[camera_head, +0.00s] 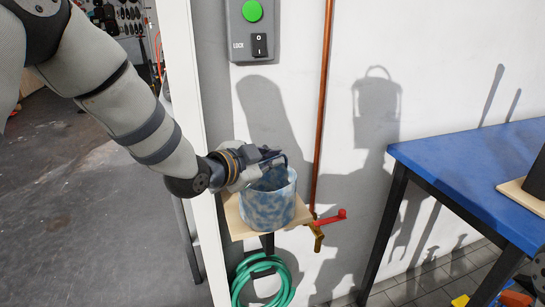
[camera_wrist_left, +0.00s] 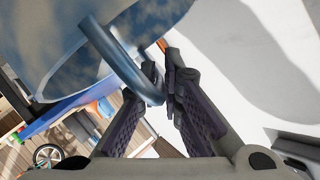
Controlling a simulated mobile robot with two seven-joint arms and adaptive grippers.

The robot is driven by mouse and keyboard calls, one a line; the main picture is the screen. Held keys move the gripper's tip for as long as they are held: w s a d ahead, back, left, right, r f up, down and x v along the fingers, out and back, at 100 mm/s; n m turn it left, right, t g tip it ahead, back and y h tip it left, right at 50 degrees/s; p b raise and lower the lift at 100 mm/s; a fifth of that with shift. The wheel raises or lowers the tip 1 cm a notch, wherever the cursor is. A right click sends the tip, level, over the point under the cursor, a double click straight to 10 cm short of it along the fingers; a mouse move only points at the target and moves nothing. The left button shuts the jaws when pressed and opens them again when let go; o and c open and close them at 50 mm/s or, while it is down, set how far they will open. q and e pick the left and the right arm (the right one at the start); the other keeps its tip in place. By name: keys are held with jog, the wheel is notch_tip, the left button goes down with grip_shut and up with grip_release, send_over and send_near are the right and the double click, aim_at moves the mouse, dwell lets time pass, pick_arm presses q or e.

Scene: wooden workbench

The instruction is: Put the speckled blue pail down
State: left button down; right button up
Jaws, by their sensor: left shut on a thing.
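The speckled blue pail (camera_head: 268,207) is upright at a small wooden shelf (camera_head: 236,226) on the wall. Its base overlaps the shelf board in the head view; I cannot tell whether it rests on it or hangs just above. My left gripper (camera_head: 268,164) is at the pail's top, shut on its handle. In the left wrist view the grey-blue handle (camera_wrist_left: 112,52) runs to the fingertips of my left gripper (camera_wrist_left: 160,80), and part of the pail's speckled side (camera_wrist_left: 150,14) fills the upper left.
A copper pipe (camera_head: 323,110) runs down the wall right of the pail to a red-handled tap (camera_head: 331,217). A green hose (camera_head: 240,277) hangs below the shelf. A switch box (camera_head: 240,38) is above. A blue-topped table (camera_head: 455,165) stands at right.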

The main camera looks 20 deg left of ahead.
pick_arm(q)
jog(key=shift+w+a, duration=0.1)
jog(key=shift+w, duration=0.1)
jog(key=c, duration=1.9)
grip_release()
jog(key=shift+w+f, duration=0.1)
jog(key=shift+w, duration=0.05)
jog(key=shift+o, duration=0.7)
pick_arm(e)
jog(key=shift+w+a+r, duration=0.1)
jog(key=shift+w, duration=0.2)
pick_arm(q)
jog(key=shift+r, duration=0.2)
